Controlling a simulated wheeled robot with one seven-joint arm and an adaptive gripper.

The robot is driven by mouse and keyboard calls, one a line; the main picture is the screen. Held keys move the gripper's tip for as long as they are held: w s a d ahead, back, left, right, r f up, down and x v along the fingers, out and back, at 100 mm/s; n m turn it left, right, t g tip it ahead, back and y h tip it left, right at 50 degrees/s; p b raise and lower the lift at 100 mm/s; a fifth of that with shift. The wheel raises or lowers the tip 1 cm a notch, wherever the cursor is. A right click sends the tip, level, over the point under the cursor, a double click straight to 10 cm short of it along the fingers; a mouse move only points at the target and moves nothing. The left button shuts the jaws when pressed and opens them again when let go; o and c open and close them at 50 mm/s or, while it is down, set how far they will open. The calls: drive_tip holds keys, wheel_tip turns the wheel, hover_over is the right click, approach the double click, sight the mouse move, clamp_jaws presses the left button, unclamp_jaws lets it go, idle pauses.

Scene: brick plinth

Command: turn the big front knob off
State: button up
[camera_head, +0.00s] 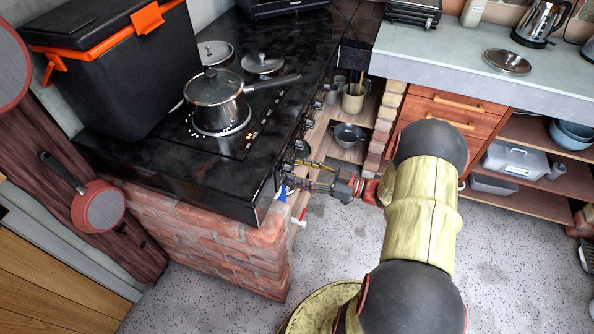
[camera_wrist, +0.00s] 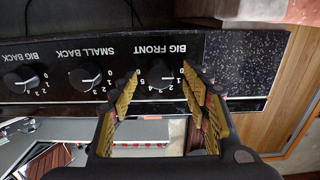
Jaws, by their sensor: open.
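The big front knob (camera_wrist: 160,79) is a dark round dial under the upside-down "BIG FRONT" label in the wrist view. Numbers show around it, but I cannot tell its exact setting. My gripper (camera_wrist: 160,72) is open, with one yellow-padded finger on each side of the knob and its tips close to the panel. I cannot tell whether either finger touches it. In the head view my gripper (camera_head: 288,172) is at the front edge of the black cooktop (camera_head: 175,168), near its front corner, and largely hides this knob.
The small back knob (camera_wrist: 89,78) and big back knob (camera_wrist: 22,80) sit to the left on the same panel. A lidded saucepan (camera_head: 218,108) stands on the cooktop, its handle towards the knob edge. A black cooler box (camera_head: 115,80) is behind. Speckled floor lies open in front.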

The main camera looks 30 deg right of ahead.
drive_tip(key=v, duration=1.1)
